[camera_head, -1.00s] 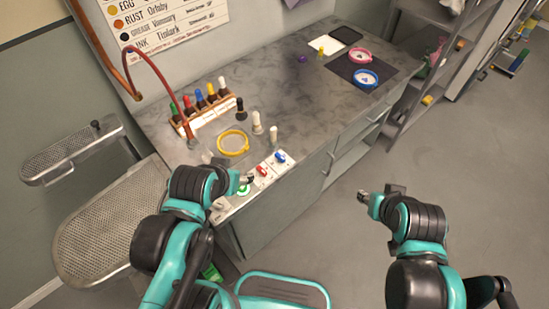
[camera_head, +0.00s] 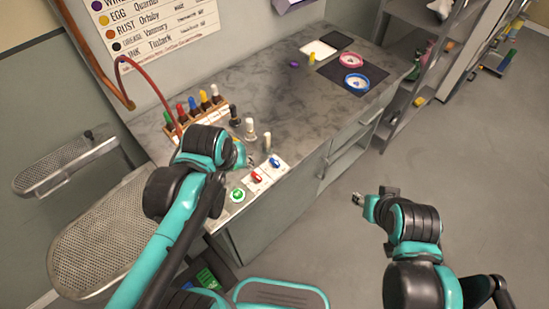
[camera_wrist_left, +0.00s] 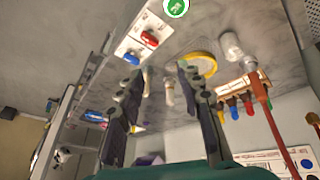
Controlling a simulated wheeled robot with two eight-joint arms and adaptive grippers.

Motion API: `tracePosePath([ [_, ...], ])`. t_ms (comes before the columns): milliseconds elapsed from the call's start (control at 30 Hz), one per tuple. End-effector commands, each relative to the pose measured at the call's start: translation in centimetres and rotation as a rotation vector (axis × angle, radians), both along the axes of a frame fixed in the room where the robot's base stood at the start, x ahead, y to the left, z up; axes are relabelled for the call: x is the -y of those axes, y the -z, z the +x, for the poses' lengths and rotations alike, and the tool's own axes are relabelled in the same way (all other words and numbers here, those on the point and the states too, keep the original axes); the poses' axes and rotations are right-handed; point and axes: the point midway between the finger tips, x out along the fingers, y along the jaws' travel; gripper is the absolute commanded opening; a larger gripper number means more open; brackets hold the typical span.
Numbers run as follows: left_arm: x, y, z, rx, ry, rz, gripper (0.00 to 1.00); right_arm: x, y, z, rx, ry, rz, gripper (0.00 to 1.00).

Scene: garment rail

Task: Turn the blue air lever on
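The blue lever (camera_head: 274,162) sits on a white panel at the front edge of the grey counter, past the red lever (camera_head: 256,177) and the round green button (camera_head: 238,195). In the left wrist view the blue lever (camera_wrist_left: 131,58) is just beside one fingertip in the picture, with no clear contact. My left gripper (camera_head: 250,160) is over the counter near the panel, partly hidden by its own arm. The left wrist view shows its two fingers (camera_wrist_left: 160,72) apart, with nothing between them. My right gripper (camera_head: 360,199) hangs over the floor, too small to read.
A rack of colour-capped bottles (camera_head: 205,112) stands behind my left arm. White-topped bottles (camera_head: 250,130) stand near the panel. A yellow ring (camera_wrist_left: 203,64) lies on the counter. The middle of the counter is clear.

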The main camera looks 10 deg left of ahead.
Motion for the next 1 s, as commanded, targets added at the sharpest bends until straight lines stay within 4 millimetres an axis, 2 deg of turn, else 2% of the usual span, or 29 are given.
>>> tracePosePath([
  [33,0.6,-0.4,1.6,-0.041,-0.046,-0.025,0.36,0.0,-0.3,0.0,0.000,0.000,0.000,0.40],
  [167,2.2,0.0,4.8,-0.154,-0.192,-0.084,0.36,0.0,-0.6,0.0,0.000,0.000,0.000,0.40],
  [300,4.1,1.4,8.3,-0.272,-0.359,-0.122,0.36,0.0,-1.0,0.0,0.000,0.000,0.000,0.40],
  [500,6.5,4.3,11.7,-0.395,-0.556,-0.134,0.36,0.0,-1.4,0.0,0.000,0.000,0.000,0.40],
  [767,7.5,6.5,13.0,-0.446,-0.654,-0.129,0.36,0.0,-1.2,0.0,0.000,0.000,0.000,0.40],
  [1000,7.5,10.3,13.0,-0.446,-0.655,-0.130,0.36,0.0,0.2,0.0,0.000,0.000,0.000,0.40],
])
